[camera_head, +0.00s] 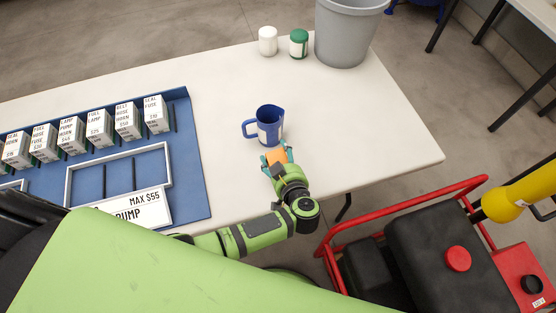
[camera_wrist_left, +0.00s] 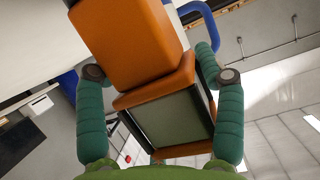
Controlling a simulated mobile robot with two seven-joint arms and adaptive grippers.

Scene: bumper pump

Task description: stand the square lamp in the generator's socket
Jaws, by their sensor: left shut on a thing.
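The square lamp is an orange block (camera_head: 276,156) between the fingers of my left gripper (camera_head: 277,158), over the table near its front edge. In the left wrist view my left gripper (camera_wrist_left: 160,95) has a finger on each side of the orange lamp (camera_wrist_left: 130,45), which shows a grey-green panel framed in orange. The generator (camera_head: 415,250) stands at the lower right, with a black body, red tube frame and red cap. A dark round fitting (camera_head: 531,284) sits on its red end panel; I cannot tell if this is the socket. My right gripper is out of view.
A blue jug (camera_head: 270,125) stands just beyond the lamp. A blue board (camera_head: 190,150) with white boxes lies at left. White and green jars (camera_head: 299,43) and a grey bin (camera_head: 345,35) are at the back. A yellow object (camera_head: 520,193) is beside the generator.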

